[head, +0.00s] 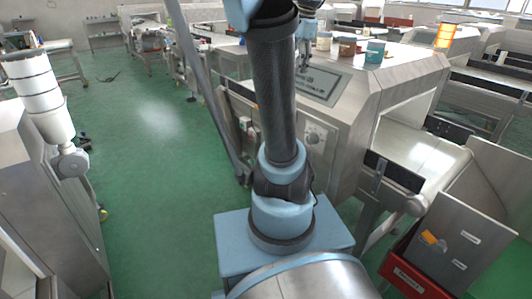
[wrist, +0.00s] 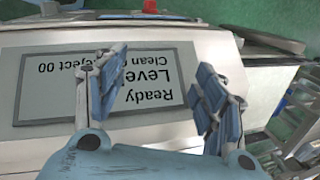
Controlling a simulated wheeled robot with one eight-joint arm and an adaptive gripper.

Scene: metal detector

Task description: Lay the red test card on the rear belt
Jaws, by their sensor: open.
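My gripper (wrist: 160,76) is open and empty, its two fingers apart in front of the machine's display panel (wrist: 60,85), which reads upside down in the wrist view. In the head view my gripper (head: 304,58) hangs behind my arm, near the panel (head: 318,84) on the steel metal detector (head: 355,125). A small red thing (wrist: 150,6) shows at the top edge of the wrist view; I cannot tell whether it is the red test card. A pale belt (head: 415,155) runs out of the machine's right opening. I cannot tell which belt is the rear one.
Several jars, one a teal cup (head: 375,52), stand on the machine's top. A red bin (head: 405,275) sits low at the right beside a steel guard plate (head: 460,225). A steel cabinet (head: 45,205) stands at the left. Green floor (head: 150,130) is clear between.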

